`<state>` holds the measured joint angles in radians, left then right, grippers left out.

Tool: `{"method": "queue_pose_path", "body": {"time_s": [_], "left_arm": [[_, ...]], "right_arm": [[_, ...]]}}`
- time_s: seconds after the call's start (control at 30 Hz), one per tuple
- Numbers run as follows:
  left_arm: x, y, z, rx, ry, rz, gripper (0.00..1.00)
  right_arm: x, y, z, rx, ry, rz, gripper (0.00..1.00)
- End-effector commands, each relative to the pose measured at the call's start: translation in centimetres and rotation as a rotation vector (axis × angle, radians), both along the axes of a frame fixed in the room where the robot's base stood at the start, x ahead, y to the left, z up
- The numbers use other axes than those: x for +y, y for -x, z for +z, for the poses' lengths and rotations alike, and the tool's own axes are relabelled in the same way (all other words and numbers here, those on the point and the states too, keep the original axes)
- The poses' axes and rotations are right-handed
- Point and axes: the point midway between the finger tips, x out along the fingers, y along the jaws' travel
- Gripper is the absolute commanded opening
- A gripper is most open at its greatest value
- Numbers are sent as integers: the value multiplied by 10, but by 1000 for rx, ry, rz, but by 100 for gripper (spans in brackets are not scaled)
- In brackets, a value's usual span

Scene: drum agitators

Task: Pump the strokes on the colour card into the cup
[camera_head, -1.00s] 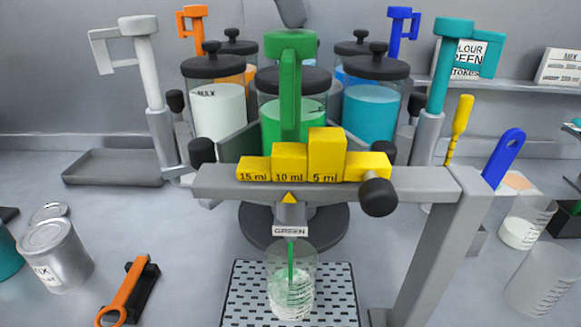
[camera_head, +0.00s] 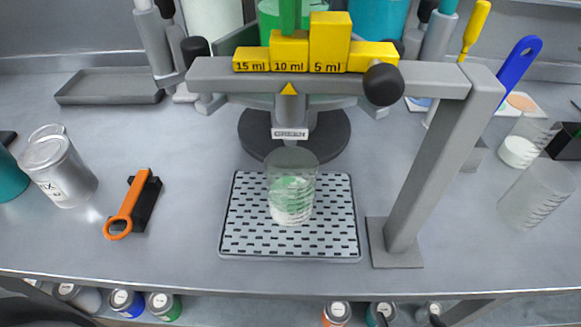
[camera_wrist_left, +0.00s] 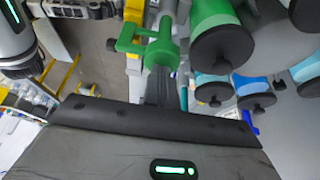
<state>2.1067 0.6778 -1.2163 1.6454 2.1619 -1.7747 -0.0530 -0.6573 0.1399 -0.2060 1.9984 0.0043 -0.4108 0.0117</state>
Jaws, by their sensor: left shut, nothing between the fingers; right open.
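The clear cup (camera_head: 291,188) stands upright on the perforated drip tray (camera_head: 243,245) under the spout labelled GREEN (camera_head: 290,133). It holds pale and green contents; no stream shows. The green drum (camera_head: 270,18) and lower green pump handle (camera_head: 290,15) are cut off at the top; the handle appears in the left wrist view (camera_wrist_left: 155,47). My left gripper (camera_wrist_left: 163,88) is shut and empty, near the green handle in that view.
Yellow 15, 10 and 5 ml steps (camera_head: 290,52) sit on a grey crossbar (camera_head: 225,78) with a post (camera_head: 425,170) at right. An orange-handled tool (camera_head: 130,205) and metal can (camera_head: 58,165) are left; spare cups (camera_head: 535,195) are right. The front counter is mostly clear.

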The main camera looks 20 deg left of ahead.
Motion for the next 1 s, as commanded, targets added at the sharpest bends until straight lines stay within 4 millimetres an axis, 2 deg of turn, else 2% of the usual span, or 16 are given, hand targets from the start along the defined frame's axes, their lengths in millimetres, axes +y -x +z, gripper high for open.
{"method": "queue_pose_path", "body": {"time_s": [0.57, 1.0], "left_arm": [[0, 0, 38, 2, -2, -2, 0], [0, 0, 39, 0, 0, 0, 0]], "right_arm": [[0, 0, 40, -1, 0, 0, 87], [0, 0, 40, -1, 0, 0, 87]]}}
